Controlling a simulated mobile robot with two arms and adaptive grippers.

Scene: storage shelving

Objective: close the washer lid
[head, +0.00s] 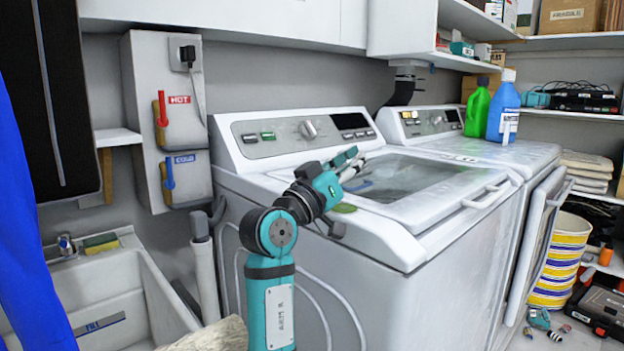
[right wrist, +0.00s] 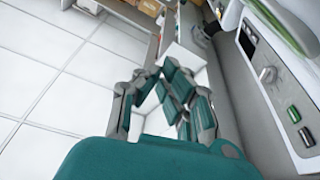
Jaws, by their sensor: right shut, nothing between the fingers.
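The white washer (head: 290,190) stands in the middle of the head view, with its control panel (head: 300,131) along the back. Its lid (head: 425,232) lies flat across the top, with a dark glass window (head: 400,176) and a handle (head: 487,196) at the right-hand side. I see no raised lid. My right gripper (head: 352,166) is over the left part of the washer top, shut and empty. Whether it touches the lid is unclear. In the right wrist view its fingers (right wrist: 168,92) are together, with the control panel (right wrist: 268,75) to the right. My left gripper is not in view.
A second white machine (head: 490,150) stands beyond the washer, bearing a green bottle (head: 478,108) and a blue bottle (head: 502,112). A white door (head: 538,240) stands open in front of it. A sink (head: 150,290) is at the left. Shelves and a striped basket (head: 560,262) are at the right.

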